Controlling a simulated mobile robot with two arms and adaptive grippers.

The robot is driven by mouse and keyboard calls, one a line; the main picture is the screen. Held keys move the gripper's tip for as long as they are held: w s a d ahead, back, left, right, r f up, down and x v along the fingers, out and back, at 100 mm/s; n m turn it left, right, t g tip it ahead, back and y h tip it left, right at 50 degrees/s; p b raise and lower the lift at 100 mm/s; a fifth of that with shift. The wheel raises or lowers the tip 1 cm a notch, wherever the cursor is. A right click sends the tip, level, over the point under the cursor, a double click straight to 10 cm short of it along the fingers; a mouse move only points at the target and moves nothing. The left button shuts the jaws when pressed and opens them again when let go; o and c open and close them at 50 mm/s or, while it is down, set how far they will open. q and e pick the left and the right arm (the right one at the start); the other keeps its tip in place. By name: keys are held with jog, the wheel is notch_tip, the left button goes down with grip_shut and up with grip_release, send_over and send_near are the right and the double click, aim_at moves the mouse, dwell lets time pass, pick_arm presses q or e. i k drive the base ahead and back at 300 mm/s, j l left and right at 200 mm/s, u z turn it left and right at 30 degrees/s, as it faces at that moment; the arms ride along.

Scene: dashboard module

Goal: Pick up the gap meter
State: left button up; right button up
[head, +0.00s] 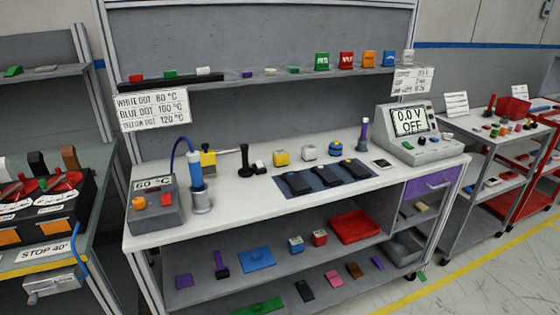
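No item is clearly labelled as the gap meter, and I cannot tell which one it is. On the white bench top (240,213) candidates are a small dark item with a pale border (383,163), a yellow-and-black device (208,158) with a rod to its right, and an upright purple-tipped tool (364,135). Three dark modules lie on a blue-grey mat (288,192). Neither of my grippers is in view.
A heating station (155,206) reading 60 °C stands at the bench's left, beside a blue-handled tool in a holder (201,203). A power unit (419,137) reading 0.0 V OFF stands right. Lower shelves hold a red tray (355,227) and loose parts.

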aim_at(280, 158)
jog(key=i+l+u, duration=0.1)
jog(key=i+l, duration=0.15)
jog(key=i+l+u, duration=0.1)
jog(key=i+l, duration=0.15)
jog(key=l, duration=0.2)
jog(key=i+l, duration=0.2)
jog(key=l, duration=0.2)
jog(key=i+l+u, duration=0.15)
jog(key=i+l, duration=0.1)
jog(key=l, duration=0.1)
